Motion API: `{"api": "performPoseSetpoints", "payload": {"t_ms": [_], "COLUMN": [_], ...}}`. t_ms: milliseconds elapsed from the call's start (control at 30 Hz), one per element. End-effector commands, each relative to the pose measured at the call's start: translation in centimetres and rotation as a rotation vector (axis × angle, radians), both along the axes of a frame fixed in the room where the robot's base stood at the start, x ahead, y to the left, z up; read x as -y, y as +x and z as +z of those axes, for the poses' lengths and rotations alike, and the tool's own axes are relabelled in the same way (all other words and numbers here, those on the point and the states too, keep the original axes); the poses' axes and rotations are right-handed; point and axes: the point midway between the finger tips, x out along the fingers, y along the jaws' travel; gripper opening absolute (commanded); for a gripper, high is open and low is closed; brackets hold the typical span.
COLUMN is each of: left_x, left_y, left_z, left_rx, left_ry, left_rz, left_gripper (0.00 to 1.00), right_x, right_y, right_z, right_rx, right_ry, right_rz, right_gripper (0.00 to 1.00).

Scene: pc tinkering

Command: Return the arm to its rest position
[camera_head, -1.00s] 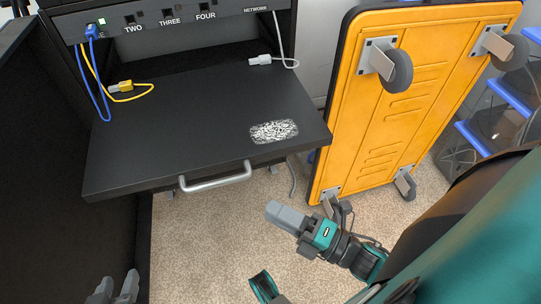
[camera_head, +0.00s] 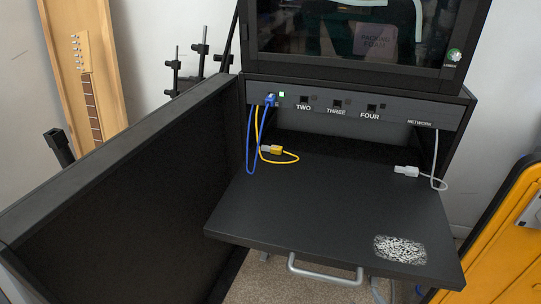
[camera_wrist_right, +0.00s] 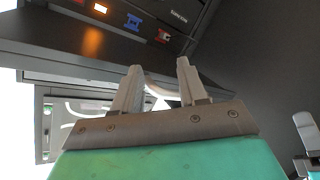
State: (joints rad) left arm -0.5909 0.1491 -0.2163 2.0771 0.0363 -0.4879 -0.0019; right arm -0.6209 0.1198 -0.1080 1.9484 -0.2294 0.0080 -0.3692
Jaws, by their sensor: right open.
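My right gripper (camera_wrist_right: 160,88) shows in the right wrist view. Its two grey fingers are apart with nothing held between them. A curved light handle or cable shows behind the fingers, and I cannot tell which. No gripper or arm of mine shows in the head view now. In the head view the blue cable (camera_head: 250,139) is plugged into the leftmost port of the port panel (camera_head: 320,104). The yellow cable (camera_head: 282,158) and the grey network cable (camera_head: 421,174) have their plugs lying on the black pull-out shelf (camera_head: 330,210).
The shelf has a metal front handle (camera_head: 325,275) and a white patterned patch (camera_head: 400,250). A large black panel (camera_head: 120,200) stands at the left. An orange cart (camera_head: 500,250) is at the right. A guitar neck (camera_head: 85,80) in a wooden case is behind.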

Motion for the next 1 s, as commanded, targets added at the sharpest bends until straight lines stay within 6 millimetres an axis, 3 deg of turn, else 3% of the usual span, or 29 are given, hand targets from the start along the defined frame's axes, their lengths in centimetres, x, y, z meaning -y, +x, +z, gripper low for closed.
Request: {"api": "performPoseSetpoints", "payload": {"t_ms": [300,333,533,800,1000], "left_x": [0.0,0.0,-0.6,-2.5,-3.1], "left_y": [0.0,0.0,0.0,-1.2,-1.4], "left_z": [0.0,1.7,6.5,10.7,11.9], "left_rx": [0.0,-0.002,0.018,-0.002,0.0], "left_ry": [0.0,0.001,0.01,0.049,0.058], "left_rz": [0.0,-0.001,0.01,0.036,0.047], "left_gripper": [0.43,0.43,0.43,0.43,0.43], "right_x": [-4.8,-4.4,-3.4,-2.1,-1.5], "right_y": [-1.9,-2.0,-2.4,-3.1,-3.4], "right_z": [-1.8,-0.4,3.4,8.5,9.7], "right_rx": [-0.466,-0.464,-0.454,-0.446,-0.442], "right_ry": [0.548,0.543,0.521,0.498,0.489], "right_rz": [-0.145,-0.151,-0.17,-0.195,-0.205], "right_gripper": [0.42,0.42,0.42,0.42,0.42]}}
